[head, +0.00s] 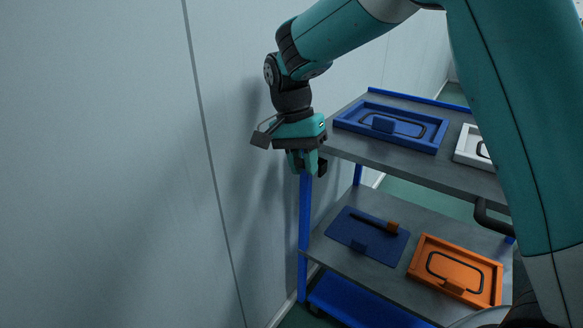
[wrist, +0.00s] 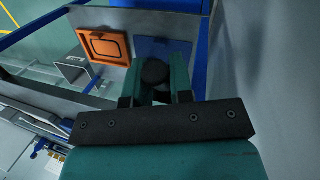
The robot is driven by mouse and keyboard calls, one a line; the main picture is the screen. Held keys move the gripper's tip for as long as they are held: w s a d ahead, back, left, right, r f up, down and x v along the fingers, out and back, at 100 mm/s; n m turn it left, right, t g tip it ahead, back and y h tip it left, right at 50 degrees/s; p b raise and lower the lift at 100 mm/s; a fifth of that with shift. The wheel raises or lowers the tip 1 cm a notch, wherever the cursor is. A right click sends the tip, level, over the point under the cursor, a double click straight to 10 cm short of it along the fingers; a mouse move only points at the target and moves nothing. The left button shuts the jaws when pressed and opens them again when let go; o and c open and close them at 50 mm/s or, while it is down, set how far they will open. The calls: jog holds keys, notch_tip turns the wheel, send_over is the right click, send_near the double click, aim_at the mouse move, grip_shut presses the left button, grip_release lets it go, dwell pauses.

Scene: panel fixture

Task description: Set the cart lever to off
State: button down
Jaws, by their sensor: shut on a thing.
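My gripper (head: 303,163) hangs at the near left corner of the cart, beside the upper shelf. In the wrist view, its two teal fingers (wrist: 160,80) are closed on a dark round knob (wrist: 154,71). What the knob is fixed to is hidden behind the fingers. On the cart's lower shelf lies a blue panel (head: 345,233) with a dark bar (head: 368,220) that ends in an orange-brown block (head: 392,227). The blue panel also shows beyond the fingers in the wrist view (wrist: 165,46). No on or off marking is readable.
The upper shelf (head: 385,152) bears a blue tray (head: 431,144) and a white tray (head: 466,157). An orange tray (head: 484,292) sits on the lower shelf. A pale wall (head: 110,160) stands close on the left of my gripper. A blue post (head: 305,225) rises below it.

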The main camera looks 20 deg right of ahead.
dwell(0.3)
jog(key=c, duration=1)
grip_release()
jog(key=shift+r, duration=0.1)
jog(key=d+p+v, duration=0.1)
jog(key=p+v, duration=0.1)
jog(key=v, duration=0.5)
jog(key=shift+a+r, duration=0.2)
jog(key=shift+a, duration=0.3)
jog(key=s+a+r+n+t+y, duration=0.1)
jog(key=s+a+n+t+y, duration=0.15)
jog(key=s+n, duration=0.85)
jog(key=s+a+n+t+y, duration=0.1)
jog(key=s+n+y, duration=0.3)
jog(key=s, duration=1.2)
notch_tip(320, 180, up, 23)
jog(key=p, duration=2.2)
jog(key=shift+w+f+n+h+p, duration=0.2)
jog(key=shift+n+h+p, duration=0.15)
jog(key=shift+n+h, duration=0.1)
